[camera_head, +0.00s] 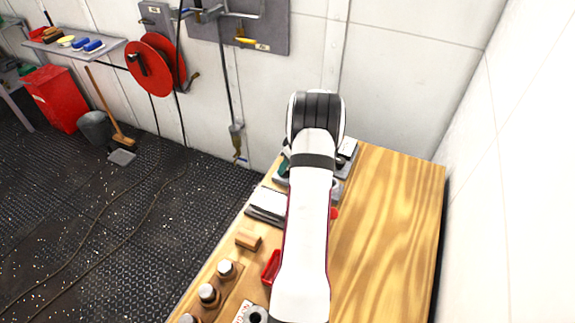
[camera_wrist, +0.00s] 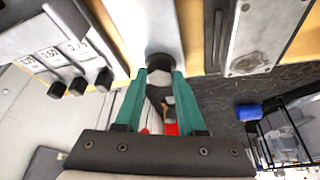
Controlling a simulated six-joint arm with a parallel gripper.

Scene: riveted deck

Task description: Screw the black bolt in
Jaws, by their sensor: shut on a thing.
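My gripper (camera_wrist: 162,76) shows in the wrist view with two green fingers pointing up the picture. It is shut on a dark, round piece with a pale grey end face, which looks like the black bolt (camera_wrist: 161,64). A pale grey block (camera_wrist: 146,22) lies directly beyond the bolt; I cannot tell whether the bolt is in a hole there. In the head view my white arm reaches over the bench and hides most of the gripper and the bolt.
In the wrist view several dark pegs (camera_wrist: 78,86) stand by a labelled white panel at left, and a metal plate (camera_wrist: 258,38) lies at right. In the head view the wooden bench (camera_head: 395,215) is clear at right. A wood block (camera_head: 248,239) and red tray (camera_head: 270,267) lie left.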

